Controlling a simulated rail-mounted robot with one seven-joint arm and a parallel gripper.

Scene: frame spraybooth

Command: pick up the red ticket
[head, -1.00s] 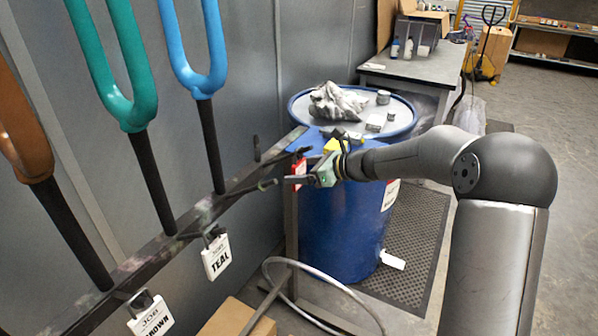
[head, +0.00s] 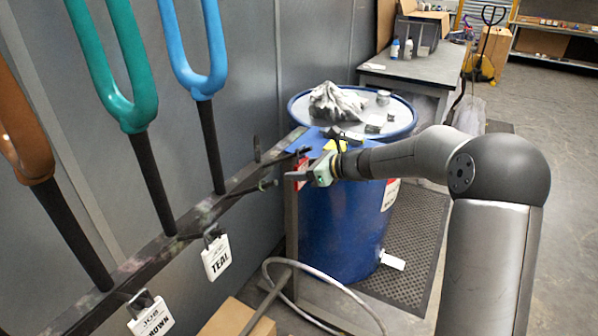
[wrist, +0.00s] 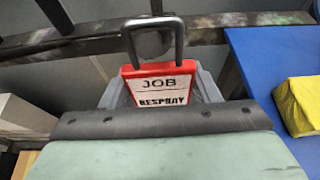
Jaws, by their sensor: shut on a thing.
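The red ticket (wrist: 158,82) fills the middle of the wrist view, with a white face reading JOB and RESPRAY and a dark loop at its top. My gripper (head: 299,177) is shut on it near the far end of the dark rail. A grey finger shows behind the ticket in the wrist view, and a dark-edged part of my gripper covers its lower edge. In the head view only slivers of the red ticket (head: 302,165) show around the finger. I cannot tell whether its loop is clear of the rail's peg.
The dark rail (head: 135,262) carries brown, teal (head: 130,110) and blue (head: 206,85) forks. White TEAL (head: 216,258) and BROWN (head: 151,318) tickets hang from it. A blue drum (head: 340,235) stands just behind my gripper, with a cloth and small items on top.

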